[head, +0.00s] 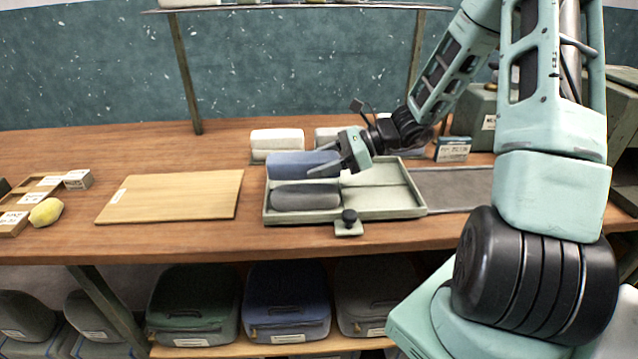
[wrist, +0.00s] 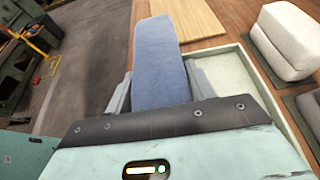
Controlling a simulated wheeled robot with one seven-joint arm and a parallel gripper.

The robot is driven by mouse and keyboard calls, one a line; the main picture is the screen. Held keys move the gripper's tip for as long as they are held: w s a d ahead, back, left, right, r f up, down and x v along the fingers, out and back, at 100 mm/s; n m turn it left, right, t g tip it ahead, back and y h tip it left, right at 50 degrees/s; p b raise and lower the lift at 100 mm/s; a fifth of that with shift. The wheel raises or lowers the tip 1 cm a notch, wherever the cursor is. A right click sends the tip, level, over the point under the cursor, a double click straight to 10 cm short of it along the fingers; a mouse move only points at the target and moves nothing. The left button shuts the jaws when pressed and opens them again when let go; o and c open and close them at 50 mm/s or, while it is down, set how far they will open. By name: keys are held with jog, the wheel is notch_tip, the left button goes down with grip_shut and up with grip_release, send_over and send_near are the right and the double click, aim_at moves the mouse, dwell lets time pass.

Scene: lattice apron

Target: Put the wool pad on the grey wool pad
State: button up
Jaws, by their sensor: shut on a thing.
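The blue wool pad (head: 296,160) is a long, soft block held between the fingers of my gripper (head: 338,163). It also shows in the wrist view (wrist: 160,65), sticking out lengthwise between the two fingers. The grey wool pad (head: 305,197) lies in the front left part of the pale tray (head: 390,172). In the head view the blue pad appears just behind and above the grey one; whether they touch is unclear. The grey pad cannot be made out in the wrist view.
Pale blocks (head: 277,141) stand behind the tray; one is close in the wrist view (wrist: 287,40). A wooden board (head: 172,196) lies to the left. A dark mat (head: 455,188) is right of the tray. A black knob (head: 349,216) stands at the tray's front edge.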

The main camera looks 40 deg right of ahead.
aim_at(320, 189)
jog(key=shift+f, duration=2.25)
jog(key=shift+f, duration=0.2)
jog(key=o, duration=1)
jog(key=shift+r, duration=0.1)
